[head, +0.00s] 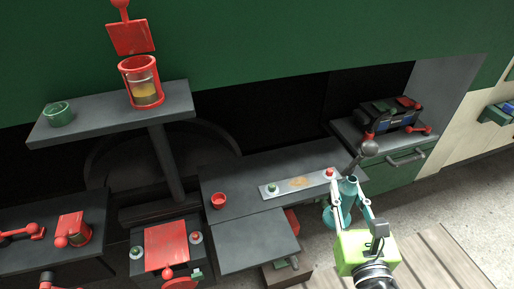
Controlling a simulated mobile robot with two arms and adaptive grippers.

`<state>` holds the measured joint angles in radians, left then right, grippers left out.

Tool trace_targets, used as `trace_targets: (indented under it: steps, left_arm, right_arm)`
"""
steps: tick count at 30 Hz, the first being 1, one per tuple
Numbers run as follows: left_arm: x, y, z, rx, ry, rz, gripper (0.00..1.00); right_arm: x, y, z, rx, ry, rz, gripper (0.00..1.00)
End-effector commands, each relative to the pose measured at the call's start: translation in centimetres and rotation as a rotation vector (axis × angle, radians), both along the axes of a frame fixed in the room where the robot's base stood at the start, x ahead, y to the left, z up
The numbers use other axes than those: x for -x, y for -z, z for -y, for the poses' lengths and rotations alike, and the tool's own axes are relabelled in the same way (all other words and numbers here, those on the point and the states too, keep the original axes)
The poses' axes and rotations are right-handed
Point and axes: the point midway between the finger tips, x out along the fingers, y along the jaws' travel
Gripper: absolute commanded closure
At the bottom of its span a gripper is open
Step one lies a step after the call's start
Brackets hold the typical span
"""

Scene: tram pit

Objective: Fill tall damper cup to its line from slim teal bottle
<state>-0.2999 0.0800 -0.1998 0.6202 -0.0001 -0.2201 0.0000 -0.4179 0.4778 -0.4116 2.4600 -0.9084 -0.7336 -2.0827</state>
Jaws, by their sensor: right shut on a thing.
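The tall damper cup (143,91) stands upright on the raised grey shelf at the upper left. It is a clear cup in a red frame, with yellowish liquid in its lower part; I cannot make out its line. My right gripper (349,197) is at the right, by the right end of the middle bench. It is shut on the slim teal bottle (348,188), partly hidden by the fingers. The bottle is well apart from the cup, far to its right and lower in the picture. My left gripper is not in view.
A green pot (58,114) shares the raised shelf (95,125). A small red cup (218,200) and a pale strip (275,187) with a brownish patch lie on the middle bench. A dark case (388,115) sits on the green cabinet. A red plate (132,38) hangs above the damper cup.

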Motion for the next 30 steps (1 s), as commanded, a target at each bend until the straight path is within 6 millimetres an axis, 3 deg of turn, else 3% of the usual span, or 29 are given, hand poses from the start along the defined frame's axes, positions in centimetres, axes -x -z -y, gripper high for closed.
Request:
trace_targets:
  steps: [5,8,18,24,30]
  left_arm:
    - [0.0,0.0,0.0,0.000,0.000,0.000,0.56]
    - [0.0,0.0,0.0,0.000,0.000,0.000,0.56]
    - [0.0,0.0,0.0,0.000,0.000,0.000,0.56]
    - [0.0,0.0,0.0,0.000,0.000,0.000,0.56]
    - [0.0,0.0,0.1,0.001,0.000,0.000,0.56]
  right_arm:
    - [0.2,0.1,-0.8,0.009,-0.047,0.005,1.00]
    - [0.9,0.6,-2.5,0.021,-0.145,0.010,1.00]
    - [6.6,2.5,-9.5,0.018,-0.585,0.008,1.00]
    - [8.8,2.8,-11.1,0.002,-0.702,0.002,1.00]
    - [9.0,2.8,-11.3,-0.001,-0.714,0.002,1.00]
